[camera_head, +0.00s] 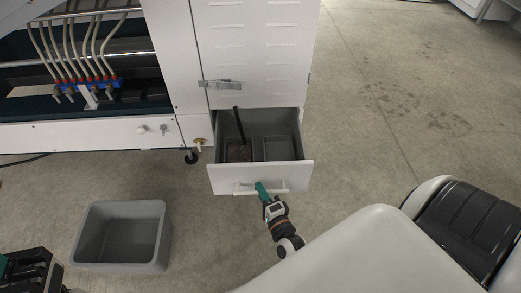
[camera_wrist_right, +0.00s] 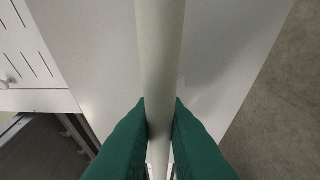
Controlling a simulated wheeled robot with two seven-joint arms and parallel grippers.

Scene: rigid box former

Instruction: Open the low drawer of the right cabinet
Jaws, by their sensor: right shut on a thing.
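The low drawer (camera_head: 217,180) of the right cabinet (camera_head: 262,60) stands pulled out toward me in the head view, its inside showing. Its front carries a light bar handle (camera_head: 276,186). In the right wrist view, the green fingers of my right gripper (camera_wrist_right: 160,112) are shut on the pale handle bar (camera_wrist_right: 160,45), one on each side. My left gripper (camera_head: 32,272) shows only in part at the lower left corner of the head view, away from the cabinet; its fingertips are not clear.
The drawer holds grey compartments, a dark rod (camera_head: 239,124) and some brown material (camera_head: 239,152). A grey open bin (camera_head: 84,236) stands on the floor to the left. A metal latch (camera_head: 220,84) sits on the cabinet above the drawer.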

